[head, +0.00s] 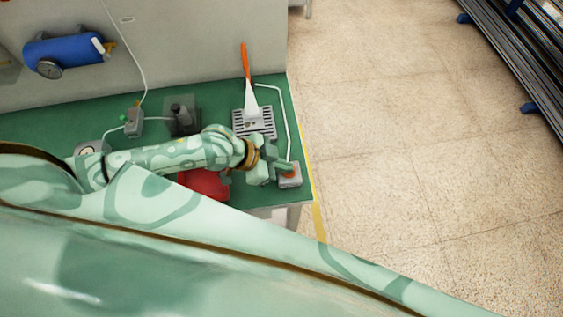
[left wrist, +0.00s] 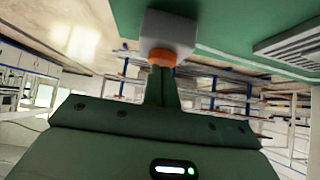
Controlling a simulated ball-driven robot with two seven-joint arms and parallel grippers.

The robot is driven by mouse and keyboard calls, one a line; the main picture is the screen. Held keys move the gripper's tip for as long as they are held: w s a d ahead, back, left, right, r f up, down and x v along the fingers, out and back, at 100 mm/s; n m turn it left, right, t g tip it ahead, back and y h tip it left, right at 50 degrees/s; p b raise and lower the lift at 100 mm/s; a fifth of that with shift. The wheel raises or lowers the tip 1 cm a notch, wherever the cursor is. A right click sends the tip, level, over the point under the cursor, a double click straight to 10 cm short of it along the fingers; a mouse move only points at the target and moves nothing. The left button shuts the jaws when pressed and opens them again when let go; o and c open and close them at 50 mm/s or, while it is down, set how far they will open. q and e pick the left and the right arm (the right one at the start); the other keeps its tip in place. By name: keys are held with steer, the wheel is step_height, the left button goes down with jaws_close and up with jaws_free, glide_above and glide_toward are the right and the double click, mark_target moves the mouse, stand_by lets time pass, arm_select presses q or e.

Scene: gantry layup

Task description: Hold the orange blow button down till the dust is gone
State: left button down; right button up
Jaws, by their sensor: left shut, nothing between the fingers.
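The orange blow button (left wrist: 160,54) sits on a small grey box (left wrist: 168,30) in the left wrist view. In the head view the grey box (head: 291,182) stands at the bench's front right corner. My left gripper (head: 287,168) is shut and empty, its fingertips right at the button and partly covering it. In the left wrist view the shut fingertips (left wrist: 162,70) meet the button's edge; I cannot tell how far it is pressed. A white nozzle with an orange handle (head: 245,60) stands over a slotted grey grate (head: 240,128). No dust can be made out. My right gripper is out of view.
The green bench (head: 215,97) also carries a red object (head: 208,186) under my left arm, a dark fixture (head: 182,118) and a small grey box with a green button (head: 133,125). A blue tank (head: 65,52) hangs on the wall. Open floor lies right of the bench.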

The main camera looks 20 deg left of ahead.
arm_select(q)
steer(key=shift+s+a+f, duration=0.2)
steer(key=shift+s+f, duration=0.35)
steer(key=shift+f, duration=0.1)
steer(key=r+p, duration=0.3)
steer(key=p, duration=0.1)
steer(key=w+r+p, duration=0.1)
steer(key=r+p, duration=0.1)
steer(key=shift+d+r, duration=0.2)
steer(key=shift+r, duration=0.15)
steer(key=v, duration=0.9)
steer(key=shift+s+a+r, duration=0.15)
steer(key=shift+a+r, duration=0.05)
steer(key=shift+a, duration=0.1)
